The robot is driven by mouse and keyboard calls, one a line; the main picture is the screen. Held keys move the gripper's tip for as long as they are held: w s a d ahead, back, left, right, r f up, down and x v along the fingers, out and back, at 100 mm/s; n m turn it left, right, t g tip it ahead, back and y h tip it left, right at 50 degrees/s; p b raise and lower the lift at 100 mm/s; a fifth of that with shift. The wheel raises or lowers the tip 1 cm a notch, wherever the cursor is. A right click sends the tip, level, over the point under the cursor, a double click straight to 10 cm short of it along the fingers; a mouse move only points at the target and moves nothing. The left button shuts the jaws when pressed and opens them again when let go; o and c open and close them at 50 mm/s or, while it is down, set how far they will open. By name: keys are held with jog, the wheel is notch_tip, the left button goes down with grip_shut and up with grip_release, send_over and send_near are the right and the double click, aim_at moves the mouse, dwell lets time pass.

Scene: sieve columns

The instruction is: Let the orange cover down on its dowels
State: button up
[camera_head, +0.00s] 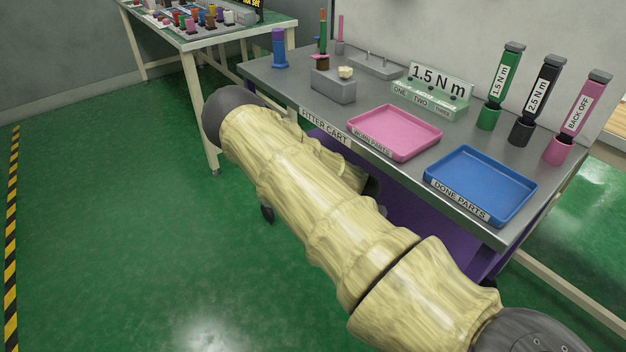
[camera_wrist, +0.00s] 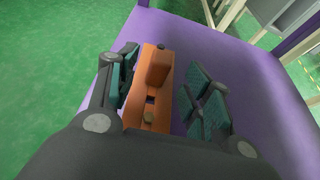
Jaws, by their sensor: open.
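The orange cover (camera_wrist: 133,112) shows in the wrist view, with a raised block on its far half and a dark opening nearer me. A small olive-coloured piece shows at that opening. My gripper (camera_wrist: 162,68) is open, with one teal-padded finger on each side of the cover. The left finger is very close to the cover; I cannot tell whether it touches. A clear gap shows between the cover and the right finger. I cannot make out the dowels or whether the cover sits on them. The cover is hidden from the head view.
A purple surface (camera_wrist: 245,75) lies under and around the cover. In the head view, the cart top (camera_head: 330,110) holds a pink tray (camera_head: 385,150), a blue tray (camera_head: 470,200), a grey block (camera_head: 333,87) and upright drivers. Green floor is free at left.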

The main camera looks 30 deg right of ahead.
jog(key=x, duration=0.2)
jog(key=b+x, duration=0.1)
jog(key=x, duration=0.2)
jog(key=shift+s+d+f, duration=0.1)
jog(key=shift+f, duration=0.15)
jog(key=shift+w+f, duration=0.1)
jog(key=shift+w, duration=0.35)
jog(key=shift+c, duration=0.4)
grip_shut()
